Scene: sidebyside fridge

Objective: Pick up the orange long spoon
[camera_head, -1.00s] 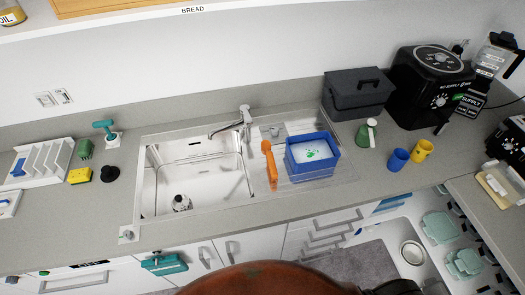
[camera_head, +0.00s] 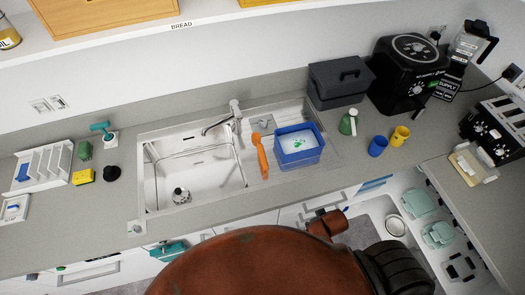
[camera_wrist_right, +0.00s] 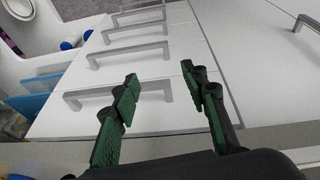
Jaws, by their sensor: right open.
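The orange long spoon (camera_head: 260,156) lies on the sink's drainboard, between the sink basin (camera_head: 190,170) and a blue tub (camera_head: 298,147). Its wider end points toward the tap and its other end toward the counter's front. In the right wrist view my right gripper (camera_wrist_right: 163,92) is open and empty, with green-padded fingers apart in front of white drawer fronts with grey handles. The spoon does not show in that view. In the head view a brown arm part of mine covers the bottom middle, and no gripper fingers can be made out there. My left gripper is not in view.
A chrome tap (camera_head: 234,112) stands behind the basin. A dark grey box (camera_head: 338,82), a green bottle (camera_head: 348,122), a blue cup (camera_head: 377,146) and a yellow cup (camera_head: 400,135) stand right of the tub.

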